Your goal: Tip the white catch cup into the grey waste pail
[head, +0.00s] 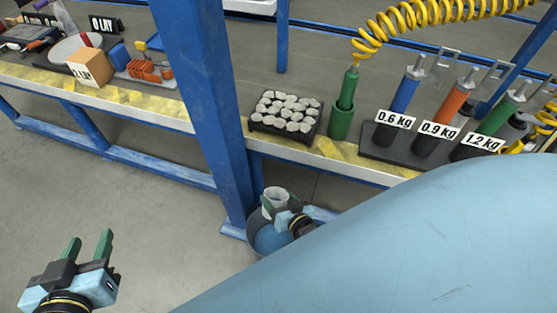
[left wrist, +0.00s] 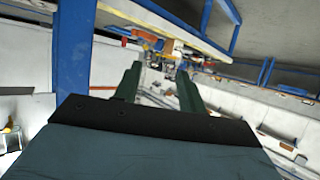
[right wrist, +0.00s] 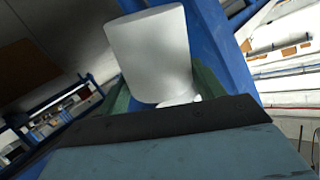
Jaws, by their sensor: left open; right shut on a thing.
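The white catch cup (head: 274,194) is low beside the blue post in the head view, its open top facing up toward the camera. It fills the upper middle of the right wrist view (right wrist: 152,55), between two green fingers. My right gripper (head: 278,211) is shut on the cup, below the workbench edge. My left gripper (left wrist: 158,85) is open and empty; in the head view it is at the lower left (head: 91,246), over bare floor and far from the cup. What the cup holds is not visible.
The blue post (head: 205,110) stands close to the cup's left. The workbench's yellow-striped edge (head: 350,160) runs above it. On the bench are a black tray of grey lumps (head: 285,112), a green holder (head: 341,118) and weight-labelled cylinders (head: 436,125). Floor at left is clear.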

